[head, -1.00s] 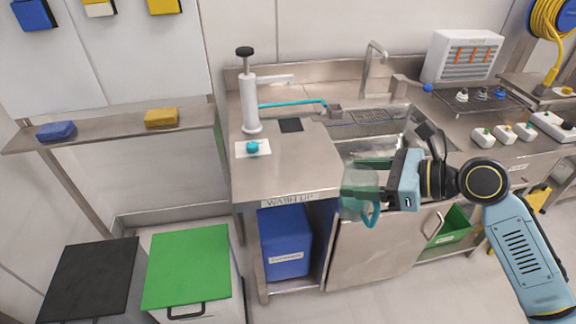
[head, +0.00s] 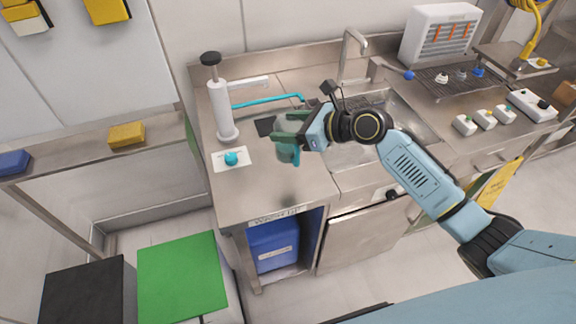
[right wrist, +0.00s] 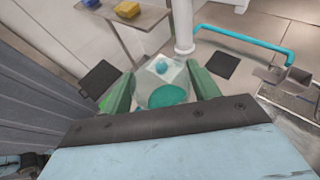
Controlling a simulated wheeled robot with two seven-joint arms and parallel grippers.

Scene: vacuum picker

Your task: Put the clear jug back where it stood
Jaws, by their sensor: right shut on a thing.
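My right gripper (head: 290,133) has green fingers and is shut on the jug from the right. In the right wrist view the jug (right wrist: 160,84) sits between the two green fingers. I cannot tell whether its base touches the counter. A dark square (head: 265,127) lies on the counter just behind and left of the jug; it also shows in the right wrist view (right wrist: 223,65). My left gripper is not in view.
A white pump dispenser (head: 222,110) stands left of the jug, with a white card bearing a teal knob (head: 231,158) in front of it. A teal tube (head: 265,102) runs behind. The sink (head: 400,125) is to the right. The counter's front (head: 265,190) is clear.

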